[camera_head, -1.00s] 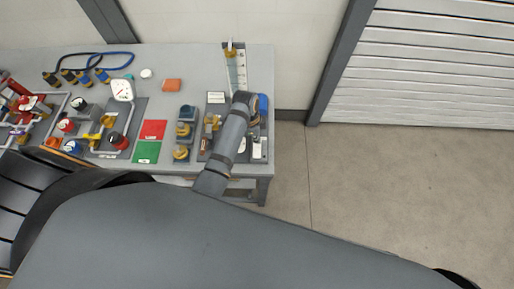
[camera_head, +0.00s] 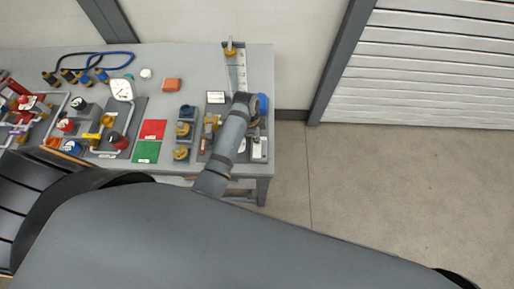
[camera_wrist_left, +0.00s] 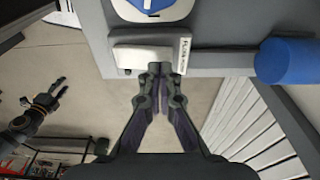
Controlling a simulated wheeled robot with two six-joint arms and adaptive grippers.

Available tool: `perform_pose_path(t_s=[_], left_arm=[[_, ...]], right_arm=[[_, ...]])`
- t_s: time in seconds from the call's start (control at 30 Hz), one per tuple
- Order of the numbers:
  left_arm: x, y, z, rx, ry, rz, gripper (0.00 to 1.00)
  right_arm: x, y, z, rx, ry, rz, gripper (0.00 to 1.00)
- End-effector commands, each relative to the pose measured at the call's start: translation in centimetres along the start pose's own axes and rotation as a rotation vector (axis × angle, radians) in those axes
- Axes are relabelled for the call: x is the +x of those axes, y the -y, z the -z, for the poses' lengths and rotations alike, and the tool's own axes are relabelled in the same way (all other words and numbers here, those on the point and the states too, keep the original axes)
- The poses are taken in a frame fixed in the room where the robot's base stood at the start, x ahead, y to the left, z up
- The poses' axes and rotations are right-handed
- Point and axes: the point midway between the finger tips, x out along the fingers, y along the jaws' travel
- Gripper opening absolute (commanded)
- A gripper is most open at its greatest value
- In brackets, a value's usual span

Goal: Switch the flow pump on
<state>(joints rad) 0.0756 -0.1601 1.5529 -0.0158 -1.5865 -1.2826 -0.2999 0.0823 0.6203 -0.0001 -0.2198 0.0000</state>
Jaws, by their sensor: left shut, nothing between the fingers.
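My left gripper (camera_head: 256,124) is at the right end of the bench, partly hidden by its wrist. In the left wrist view its fingers (camera_wrist_left: 160,76) are shut and empty. The tips are at the lower edge of a white switch block (camera_wrist_left: 142,52); I cannot tell whether they touch it. A white label (camera_wrist_left: 184,53) beside the block begins with "FLOW", the rest too small to read. In the head view a white piece (camera_head: 258,149) shows just below the gripper. A dark arm with a gripper, apparently my right one (camera_wrist_left: 55,92), shows at left in the wrist view, its jaws unclear.
A blue cylinder (camera_wrist_left: 288,61) stands close to the right of the switch block; it also shows in the head view (camera_head: 263,103). A clear upright tube (camera_head: 236,72) is behind. Valves, a gauge (camera_head: 121,89) and red and green plates (camera_head: 146,151) fill the bench leftward. Floor at right is clear.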

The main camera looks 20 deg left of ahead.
Motion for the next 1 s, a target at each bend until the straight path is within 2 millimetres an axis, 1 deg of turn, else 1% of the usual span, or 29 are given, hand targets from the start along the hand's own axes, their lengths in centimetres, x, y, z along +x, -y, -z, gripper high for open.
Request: perform_pose_path(t_s=[1.0], left_arm=[[1.6, 0.0, -0.2, 0.000, 0.000, 0.000, 0.00]], right_arm=[[0.7, 0.4, -0.1, 0.002, 0.000, 0.004, 0.41]])
